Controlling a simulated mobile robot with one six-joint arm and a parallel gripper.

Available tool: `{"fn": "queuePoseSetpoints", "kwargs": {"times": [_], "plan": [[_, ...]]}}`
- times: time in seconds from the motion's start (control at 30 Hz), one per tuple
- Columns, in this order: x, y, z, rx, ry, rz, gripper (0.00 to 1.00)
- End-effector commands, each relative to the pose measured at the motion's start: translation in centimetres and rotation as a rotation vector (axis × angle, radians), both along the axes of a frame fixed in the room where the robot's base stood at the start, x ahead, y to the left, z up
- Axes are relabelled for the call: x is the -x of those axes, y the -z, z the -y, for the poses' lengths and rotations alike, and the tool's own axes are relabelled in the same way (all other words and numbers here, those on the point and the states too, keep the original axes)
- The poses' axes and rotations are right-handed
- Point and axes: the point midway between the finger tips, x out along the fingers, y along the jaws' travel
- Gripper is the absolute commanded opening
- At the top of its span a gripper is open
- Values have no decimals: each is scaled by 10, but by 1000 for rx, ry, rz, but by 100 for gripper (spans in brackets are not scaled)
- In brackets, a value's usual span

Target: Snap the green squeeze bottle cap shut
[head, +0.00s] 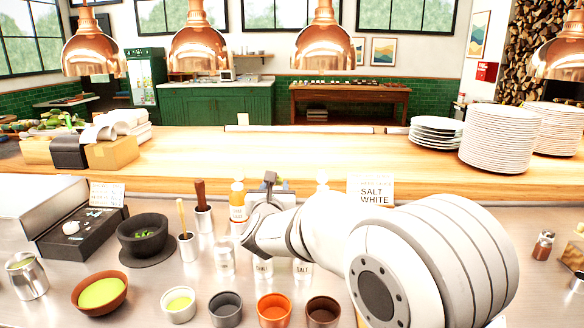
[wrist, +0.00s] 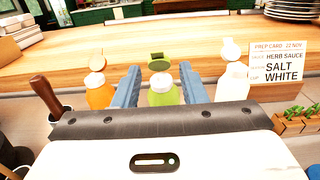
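In the wrist view the green squeeze bottle (wrist: 163,92) stands upright, its green flip cap (wrist: 159,62) raised above the pale neck. My gripper (wrist: 160,72) is open, with one blue finger on each side of the bottle in the picture. I cannot tell whether either finger touches it. An orange bottle (wrist: 99,92) stands to the left and a white bottle (wrist: 235,80) to the right, their caps also raised. In the head view my gripper (head: 270,182) is at the counter's back edge and hides the green bottle. The orange bottle (head: 238,207) shows beside it.
A prep card (wrist: 280,64) reads "herb sauce" and "salt white". A wooden-handled tool (head: 201,194) stands in a cup left of the bottles. Small bowls (head: 180,304) and shakers (head: 224,258) stand in front. The wooden pass (head: 300,160) behind has clear room.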

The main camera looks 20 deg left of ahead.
Motion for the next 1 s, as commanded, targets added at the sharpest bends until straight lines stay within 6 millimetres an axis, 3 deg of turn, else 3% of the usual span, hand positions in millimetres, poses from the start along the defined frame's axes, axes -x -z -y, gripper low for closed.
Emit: {"fn": "queuePoseSetpoints", "kwargs": {"times": [0.5,0.9,1.0], "plan": [[-72,-1,-7,1,17,-1,38],[-83,0,-9,1,18,0,38],[-83,0,-9,1,18,0,32]]}}
